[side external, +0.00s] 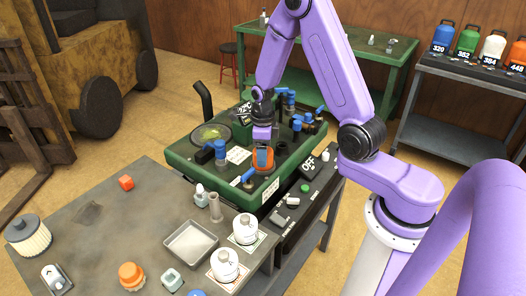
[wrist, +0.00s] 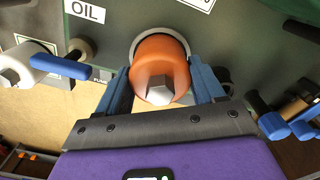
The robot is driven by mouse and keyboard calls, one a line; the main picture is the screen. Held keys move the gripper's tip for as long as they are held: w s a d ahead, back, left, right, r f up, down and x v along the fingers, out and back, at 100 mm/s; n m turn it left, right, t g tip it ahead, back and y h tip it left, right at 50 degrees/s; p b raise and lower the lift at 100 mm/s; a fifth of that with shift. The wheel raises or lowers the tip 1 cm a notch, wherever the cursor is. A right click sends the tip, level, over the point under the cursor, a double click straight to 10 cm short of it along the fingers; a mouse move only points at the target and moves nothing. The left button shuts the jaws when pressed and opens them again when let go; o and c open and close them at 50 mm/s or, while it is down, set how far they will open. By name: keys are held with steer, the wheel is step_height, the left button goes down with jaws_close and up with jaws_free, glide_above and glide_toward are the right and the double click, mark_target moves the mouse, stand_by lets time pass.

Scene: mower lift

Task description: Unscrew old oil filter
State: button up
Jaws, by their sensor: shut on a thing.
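The old oil filter (wrist: 161,67) is an orange cylinder with a grey hex end, seated at a round port on the green mower deck (wrist: 225,30) in the wrist view. An "OIL" label is beside it. In the side view the orange filter (side external: 263,160) shows at the front of the green deck (side external: 180,160). My gripper (wrist: 162,85) has its blue fingers on both sides of the filter, shut on it. In the side view my gripper (side external: 262,152) points down at the filter and partly hides it.
Blue-handled valves (side external: 220,150) stand around the filter on the deck. A grey bench (side external: 110,225) in front holds an open tray (side external: 190,245), white bottles (side external: 245,228), an orange-capped jar (side external: 131,275) and a ribbed filter (side external: 28,235). A black pipe (side external: 203,100) rises at the deck's left.

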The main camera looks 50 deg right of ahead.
steer(key=n, duration=0.6)
stand_by(0.4)
steer(key=n, duration=0.6)
steer(key=shift+n, duration=0.3)
